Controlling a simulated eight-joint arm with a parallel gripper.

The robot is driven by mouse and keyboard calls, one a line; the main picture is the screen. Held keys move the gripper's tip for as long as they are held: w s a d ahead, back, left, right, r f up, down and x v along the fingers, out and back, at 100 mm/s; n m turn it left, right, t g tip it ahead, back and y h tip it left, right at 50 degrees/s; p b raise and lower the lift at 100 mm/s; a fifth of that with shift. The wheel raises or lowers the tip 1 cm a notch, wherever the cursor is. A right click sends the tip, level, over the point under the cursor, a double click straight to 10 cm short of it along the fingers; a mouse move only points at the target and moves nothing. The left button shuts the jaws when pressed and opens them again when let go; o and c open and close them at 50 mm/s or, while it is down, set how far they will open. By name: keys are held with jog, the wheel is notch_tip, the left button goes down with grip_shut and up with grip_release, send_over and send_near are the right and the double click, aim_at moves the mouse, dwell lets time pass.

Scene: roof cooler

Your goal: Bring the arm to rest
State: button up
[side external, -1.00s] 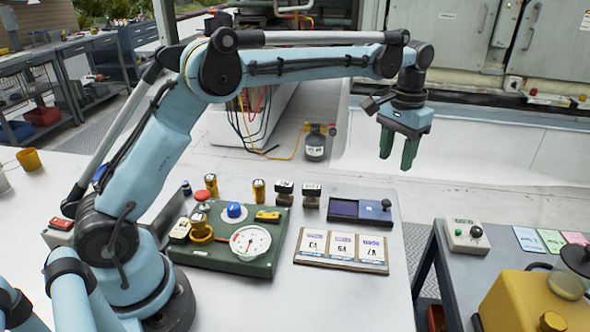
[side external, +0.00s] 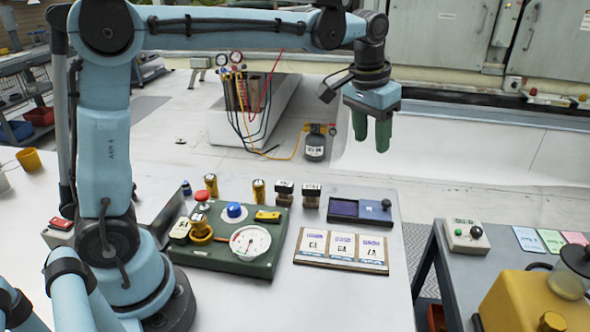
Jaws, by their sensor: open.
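My gripper (side external: 371,142) hangs in the air with its green fingers pointing down, above and behind the far right part of the white table (side external: 345,290). The fingers are a little apart and nothing shows between them. My upper arm stands almost upright at the left, and the forearm reaches level across the top of the view.
On the table are a green panel (side external: 205,262) with a dial gauge (side external: 250,242), a card board (side external: 341,265), a dark blue tray (side external: 345,208) and several small stamps and canisters. A side bench (side external: 450,272) stands right. The space around the gripper is clear.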

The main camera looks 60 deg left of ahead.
jog(key=s+a+f+t, duration=0.1)
jog(key=s+f+t, duration=0.1)
jog(key=s, duration=0.6)
jog(key=s+a+f+t, duration=0.2)
jog(key=s+f+t, duration=0.1)
jog(key=s, duration=0.6)
jog(key=shift+f, duration=0.55)
